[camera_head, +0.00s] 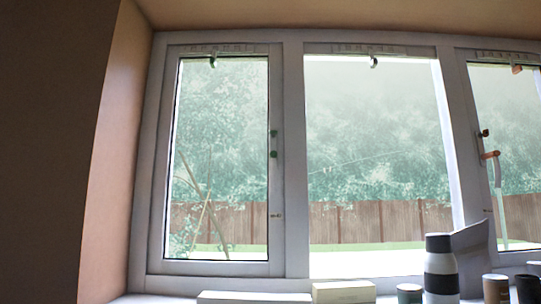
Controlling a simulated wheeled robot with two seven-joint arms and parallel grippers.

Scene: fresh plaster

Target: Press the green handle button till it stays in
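A small dark green button (273,154) sits on the right-hand frame of the left window sash (276,185), about halfway up. A small dark knob (273,133) is just above it on the same frame. The button is too small to tell whether it is in or out. On the right window, an orange-brown handle (490,155) hangs down, with a dark red knob (484,133) above it. Neither of my grippers is in view.
Along the sill stand a black-and-white bottle (440,265), several small cans or cups, including a brown one (496,289), and low pale boxes (343,293). A grey slanted piece (472,245) rises behind the bottle. The space before the left window is clear above the sill.

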